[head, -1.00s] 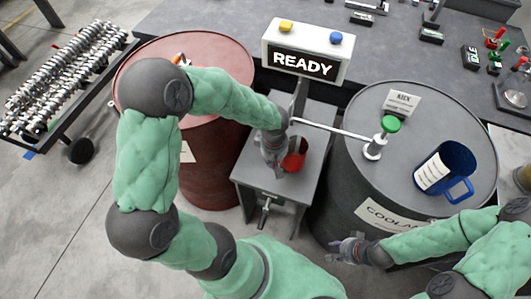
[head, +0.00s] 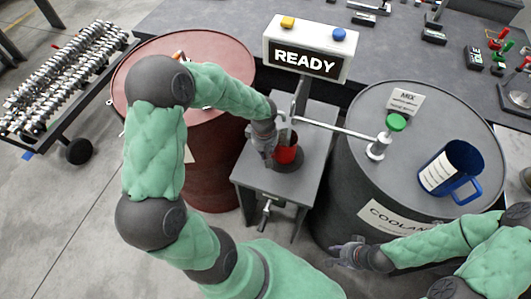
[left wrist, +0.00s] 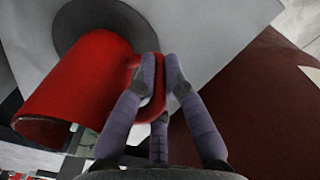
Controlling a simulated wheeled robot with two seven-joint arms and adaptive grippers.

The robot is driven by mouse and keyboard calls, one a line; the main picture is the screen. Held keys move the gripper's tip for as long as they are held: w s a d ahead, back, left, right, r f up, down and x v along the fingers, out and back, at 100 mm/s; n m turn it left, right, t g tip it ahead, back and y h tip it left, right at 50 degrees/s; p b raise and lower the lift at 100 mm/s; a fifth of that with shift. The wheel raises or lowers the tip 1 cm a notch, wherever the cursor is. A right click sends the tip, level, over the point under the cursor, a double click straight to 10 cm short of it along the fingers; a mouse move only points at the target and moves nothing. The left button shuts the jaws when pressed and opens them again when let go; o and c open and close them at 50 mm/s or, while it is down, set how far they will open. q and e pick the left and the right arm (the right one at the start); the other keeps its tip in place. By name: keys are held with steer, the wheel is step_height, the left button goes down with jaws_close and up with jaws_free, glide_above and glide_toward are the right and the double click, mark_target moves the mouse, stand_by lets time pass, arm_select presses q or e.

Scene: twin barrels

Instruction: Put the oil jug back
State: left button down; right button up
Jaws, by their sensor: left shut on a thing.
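The red oil jug (head: 286,150) is over the grey stand (head: 245,170) between the two barrels, above or on a dark round disc (head: 300,163). My left gripper (head: 270,140) is at its left side. In the left wrist view, the left gripper (left wrist: 160,75) is shut on the handle of the red jug (left wrist: 75,85), with the fingers around the handle. The dark disc (left wrist: 85,20) shows behind the jug. I cannot tell whether the jug touches it. My right gripper (head: 345,252) is low in front of the grey barrel; its fingers are too small to judge.
The red barrel (head: 215,150) stands left of the stand. The grey coolant barrel (head: 345,180) stands right, with a blue jug (head: 450,170) and a green-capped fitting (head: 396,123) on top. A thin arm reaches from this fitting over the stand. A READY sign (head: 304,60) stands behind.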

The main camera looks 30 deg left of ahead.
arm_select(q)
steer(key=shift+f, duration=0.1)
steer(key=shift+f, duration=0.1)
steer(key=c, duration=1.3)
jaws_free()
steer(key=shift+r, duration=0.2)
step_height(320, 180, up, 12)
steer(key=p, duration=0.4)
steer(key=shift+s+a, duration=0.1)
steer(key=shift+s, duration=0.05)
